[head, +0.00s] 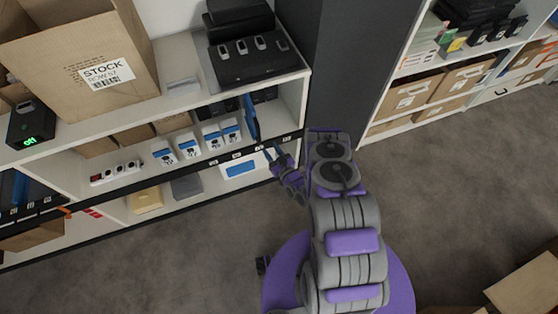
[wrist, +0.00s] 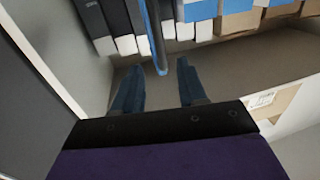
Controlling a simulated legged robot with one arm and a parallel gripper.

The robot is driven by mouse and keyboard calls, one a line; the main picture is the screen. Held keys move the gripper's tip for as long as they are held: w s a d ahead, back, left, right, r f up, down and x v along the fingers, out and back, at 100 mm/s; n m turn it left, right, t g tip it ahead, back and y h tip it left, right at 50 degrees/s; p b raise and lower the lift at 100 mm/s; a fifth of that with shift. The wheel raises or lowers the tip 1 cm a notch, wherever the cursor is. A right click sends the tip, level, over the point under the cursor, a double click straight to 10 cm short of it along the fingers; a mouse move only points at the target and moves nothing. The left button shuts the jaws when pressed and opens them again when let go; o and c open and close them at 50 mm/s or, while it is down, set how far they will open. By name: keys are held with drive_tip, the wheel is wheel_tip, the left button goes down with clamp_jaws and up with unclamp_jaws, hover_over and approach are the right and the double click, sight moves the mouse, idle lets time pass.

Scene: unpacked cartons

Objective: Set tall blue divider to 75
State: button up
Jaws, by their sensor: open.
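The tall blue divider (head: 252,118) stands on the middle shelf, near the shelf unit's right end panel, and juts out at the shelf front. In the wrist view it is a thin blue upright edge (wrist: 152,38) that ends just beyond the gap between my fingers. My gripper (head: 271,154) is in front of the shelf edge, below and right of the divider in the head view. Its two blue fingers are apart in the wrist view (wrist: 157,78), with nothing held between them. I cannot tell from the pictures whether the divider tip reaches between the fingers.
White and blue boxes (head: 210,139) stand left of the divider. Dark boxes with white ends (wrist: 105,28) stand on its other side. The end panel (head: 292,92) and a dark pillar (head: 345,75) are close by. Grey floor (head: 185,245) in front is mostly clear.

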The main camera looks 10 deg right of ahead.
drive_tip(key=b+v, duration=0.1)
drive_tip(key=v, duration=0.5)
idle(0.5)
